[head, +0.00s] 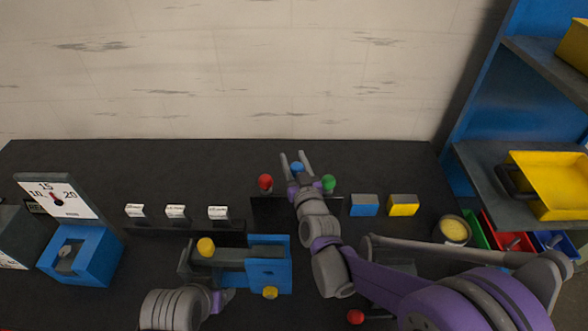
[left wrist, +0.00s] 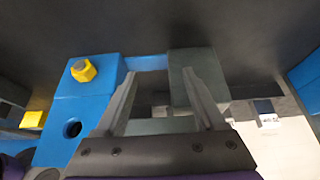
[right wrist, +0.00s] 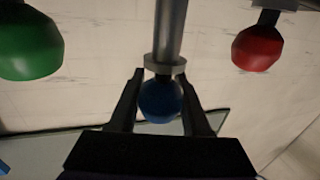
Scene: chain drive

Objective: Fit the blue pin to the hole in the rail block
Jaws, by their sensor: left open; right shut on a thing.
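The blue pin (head: 297,166) is at the back of the table, between a red and a green knob. My right gripper (head: 295,156) is shut on its round blue knob. In the right wrist view the knob (right wrist: 160,100) sits between the fingers, with a grey collar and shaft beyond it. The blue rail block (head: 283,252) stands front and centre. In the left wrist view, the block (left wrist: 97,103) shows a dark round hole (left wrist: 72,129) and a yellow knob (left wrist: 83,70). My left gripper (left wrist: 160,78) is open by the grey part beside the block.
A red knob (head: 265,182) and a green knob (head: 329,183) flank the pin closely. Blue (head: 364,205) and yellow (head: 402,205) blocks stand to the right. Shelving with a yellow bin (head: 550,185) is at right.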

